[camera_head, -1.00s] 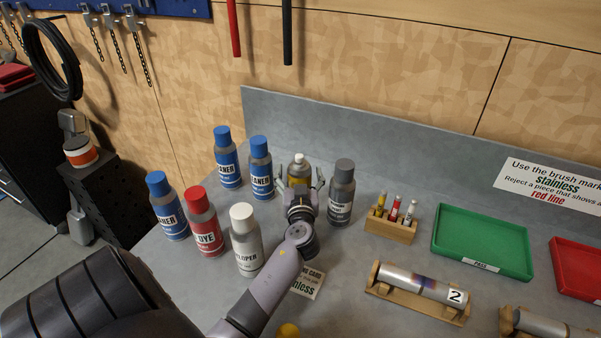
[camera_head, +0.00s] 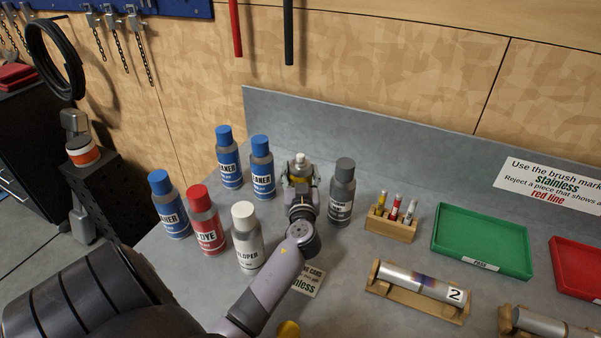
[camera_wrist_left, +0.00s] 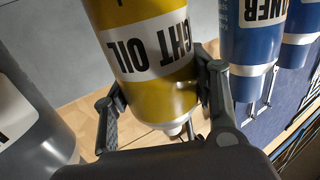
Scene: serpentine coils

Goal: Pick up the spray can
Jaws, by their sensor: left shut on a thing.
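The spray can (camera_head: 299,160) stands at the back of the bench, a small can with a pale top, mostly hidden behind my left gripper (camera_head: 301,178) in the head view. In the left wrist view it is a yellow can (camera_wrist_left: 150,55) with a white band reading "LIGHT OIL" in part, shown upside down. My left gripper (camera_wrist_left: 160,112) is shut on it, one finger on each side. I cannot tell whether its base touches the bench. My right gripper is not in view.
A dark grey can (camera_head: 342,192) stands close on the right. Blue cleaner cans (camera_head: 262,168) stand close on the left, with a red dye can (camera_head: 206,222) and a white developer can (camera_head: 246,238) nearer. A marker block (camera_head: 390,228) and green tray (camera_head: 482,241) are farther right.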

